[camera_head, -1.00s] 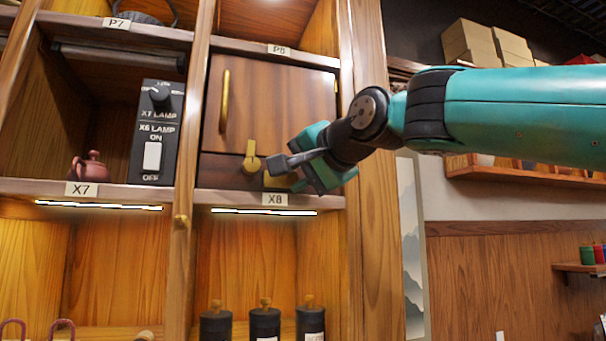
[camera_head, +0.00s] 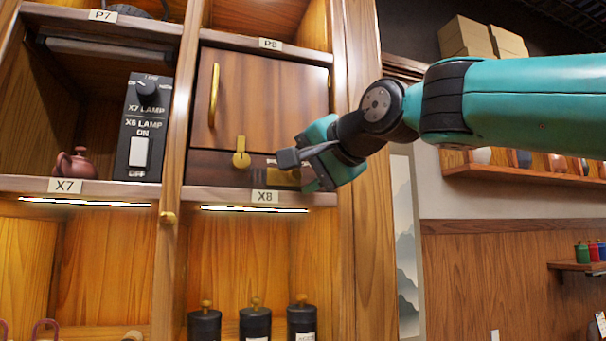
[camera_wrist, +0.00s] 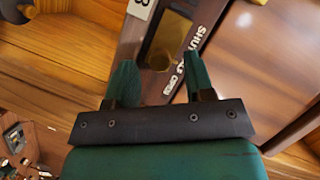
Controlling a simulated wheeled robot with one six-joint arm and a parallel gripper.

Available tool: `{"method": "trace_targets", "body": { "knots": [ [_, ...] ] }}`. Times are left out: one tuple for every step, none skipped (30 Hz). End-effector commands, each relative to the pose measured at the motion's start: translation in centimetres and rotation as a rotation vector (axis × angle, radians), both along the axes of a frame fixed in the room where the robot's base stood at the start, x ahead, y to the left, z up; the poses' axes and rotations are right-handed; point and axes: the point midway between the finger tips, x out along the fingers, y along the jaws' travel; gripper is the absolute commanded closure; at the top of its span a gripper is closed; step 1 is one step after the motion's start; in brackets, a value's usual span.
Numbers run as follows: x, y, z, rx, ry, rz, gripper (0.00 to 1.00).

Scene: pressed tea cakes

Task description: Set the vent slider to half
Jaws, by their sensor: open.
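The vent is a dull brass plate (camera_wrist: 172,38) on the dark strip below the cabinet door. Lettering beside it in the wrist view starts with "SHUT"; the rest is partly covered by a finger. In the head view the plate (camera_head: 285,177) is partly hidden by my gripper (camera_head: 290,160). My gripper (camera_wrist: 158,62) is open, its two green fingers pointing at the strip on either side of the plate's near end. A small brassy spot, perhaps the slider knob (camera_wrist: 159,62), shows between the fingertips. I cannot tell its exact setting or whether a finger touches it.
A brass latch (camera_head: 241,158) sits left of my gripper, under the wooden door (camera_head: 262,100) with its upright handle (camera_head: 214,95). The shelf edge with the X8 label (camera_head: 265,197) runs just below. A lamp switch panel (camera_head: 143,128) and teapot (camera_head: 72,163) are farther left.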

Motion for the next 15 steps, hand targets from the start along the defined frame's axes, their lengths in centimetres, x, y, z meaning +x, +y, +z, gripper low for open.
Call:
{"method": "trace_targets", "body": {
  "knots": [
    [-0.7,-0.6,0.0,0.003,-0.004,-0.002,0.52],
    [-1.1,-0.9,0.0,0.003,-0.004,-0.002,0.52],
    [-1.7,-1.5,0.1,0.003,-0.004,-0.003,0.52],
    [-2.2,-2.0,0.3,0.004,-0.004,-0.004,0.52],
    [-2.8,-2.4,0.4,0.003,-0.004,-0.003,0.52],
    [-3.6,-3.0,0.6,0.003,-0.006,-0.002,0.52],
    [-4.2,-3.6,0.7,0.002,-0.005,-0.003,0.52],
    [-4.7,-4.1,1.0,0.003,-0.006,-0.003,0.52],
    [-5.6,-4.8,1.2,0.003,-0.005,-0.003,0.52],
    [-6.2,-5.2,1.3,0.003,-0.005,-0.003,0.52],
    [-6.7,-5.7,1.6,0.002,-0.005,-0.003,0.52],
    [-7.5,-6.4,1.8,0.003,-0.005,-0.004,0.52],
    [-8.0,-6.8,2.0,0.002,-0.005,-0.003,0.52],
    [-8.6,-7.2,2.1,0.001,-0.004,-0.004,0.52],
    [-9.2,-7.8,2.4,0.002,-0.005,-0.005,0.52]
  ]
}}
